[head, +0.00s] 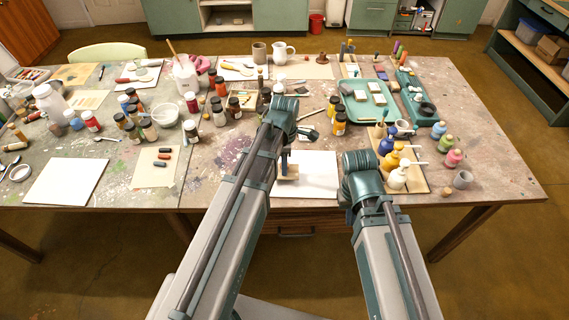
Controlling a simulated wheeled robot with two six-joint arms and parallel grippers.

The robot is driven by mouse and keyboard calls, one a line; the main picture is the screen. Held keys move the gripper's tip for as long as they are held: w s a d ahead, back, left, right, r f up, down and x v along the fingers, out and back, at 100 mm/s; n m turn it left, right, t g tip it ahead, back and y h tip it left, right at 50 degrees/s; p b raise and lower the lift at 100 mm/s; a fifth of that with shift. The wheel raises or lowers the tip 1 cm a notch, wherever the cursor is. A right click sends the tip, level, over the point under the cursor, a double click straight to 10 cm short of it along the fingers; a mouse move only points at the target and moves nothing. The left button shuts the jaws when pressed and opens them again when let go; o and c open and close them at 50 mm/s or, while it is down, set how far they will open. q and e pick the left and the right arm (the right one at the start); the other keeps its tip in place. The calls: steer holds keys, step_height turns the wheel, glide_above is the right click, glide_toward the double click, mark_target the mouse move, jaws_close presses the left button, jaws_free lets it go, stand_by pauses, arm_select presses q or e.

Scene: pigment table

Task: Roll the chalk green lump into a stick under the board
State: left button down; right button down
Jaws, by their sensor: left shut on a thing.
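A small wooden board (289,174) with an upright blue-grey piece on it is at the left part of a white slab (318,188) near the table's front edge. My left gripper (285,156) points down there, shut on the board's upright part; my arm hides much of it. The chalk green lump is not visible; I cannot tell whether it is under the board. My right gripper is at the end of the right arm, by the slab's right side; its wrist hides the fingers, so its opening does not show.
Yellow, blue and white pump bottles (397,178) stand close right of my right wrist. A teal tray (364,101) with blocks lies behind. Several dark-capped jars (219,112) crowd the left of my left arm. A white sheet (66,181) lies at far left.

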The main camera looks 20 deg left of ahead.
mark_target(285, 178)
arm_select(q)
steer(key=shift+f+b, duration=0.5)
steer(key=shift+f, duration=0.05)
stand_by(0.7)
steer(key=shift+s, duration=0.1)
steer(key=shift+s+d+r, duration=0.1)
steer(key=shift+s+d, duration=0.05)
steer(key=shift+s, duration=0.45)
steer(key=shift+s, duration=0.15)
steer(key=shift+s+d, duration=0.2)
steer(key=shift+s, duration=0.4)
steer(key=shift+w, duration=0.15)
steer(key=shift+w+a, duration=0.2)
steer(key=shift+w, duration=0.4)
steer(key=shift+w, duration=0.15)
